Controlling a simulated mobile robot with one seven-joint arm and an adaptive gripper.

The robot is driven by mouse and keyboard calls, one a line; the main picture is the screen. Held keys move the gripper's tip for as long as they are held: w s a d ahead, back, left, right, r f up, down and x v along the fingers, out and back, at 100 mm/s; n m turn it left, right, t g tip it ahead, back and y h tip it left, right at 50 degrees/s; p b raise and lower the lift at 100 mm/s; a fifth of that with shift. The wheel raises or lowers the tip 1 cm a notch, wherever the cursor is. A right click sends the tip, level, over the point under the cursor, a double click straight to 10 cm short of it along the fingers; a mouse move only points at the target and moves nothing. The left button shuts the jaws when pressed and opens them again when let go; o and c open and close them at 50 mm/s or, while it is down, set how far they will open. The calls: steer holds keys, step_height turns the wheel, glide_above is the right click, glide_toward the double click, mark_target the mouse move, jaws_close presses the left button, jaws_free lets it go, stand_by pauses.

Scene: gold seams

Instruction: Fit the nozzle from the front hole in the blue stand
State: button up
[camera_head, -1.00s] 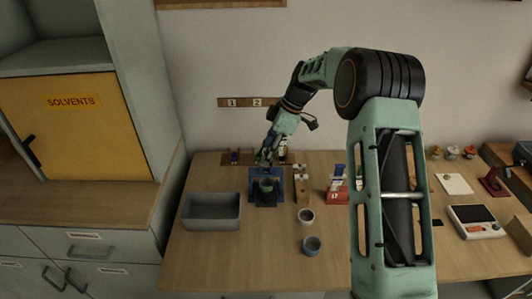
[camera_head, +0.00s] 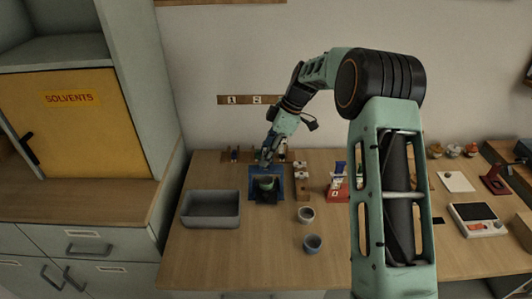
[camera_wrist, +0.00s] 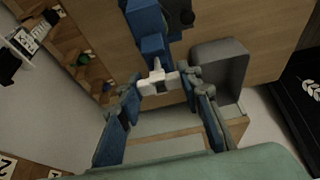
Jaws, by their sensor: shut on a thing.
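My gripper (camera_wrist: 161,82) is shut on a small white nozzle (camera_wrist: 157,76), which sits between its fingertips in the wrist view. A blue block-like part (camera_wrist: 153,47) lies right beyond the nozzle; I cannot tell whether they touch. In the head view my gripper (camera_head: 266,160) is over the back of a blue mat or base (camera_head: 256,196), with a dark round part (camera_head: 267,183) on it. The nozzle is too small to make out there. I cannot tell which blue piece is the stand or see its front hole.
A grey tray (camera_head: 210,209) stands left of the blue base. A red and blue holder (camera_head: 338,186) is farther right. A wooden rack (camera_wrist: 82,47) runs along the wall.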

steer(key=shift+f+b, duration=0.85)
steer(key=shift+f, duration=0.3)
steer(key=shift+f, duration=0.3)
steer(key=shift+f+b, duration=1.25)
stand_by(0.6)
stand_by(0.4)
steer(key=o, duration=0.8)
steer(key=shift+r, duration=0.1)
steer(key=shift+p+v, duration=1.2)
steer(key=shift+v, duration=1.25)
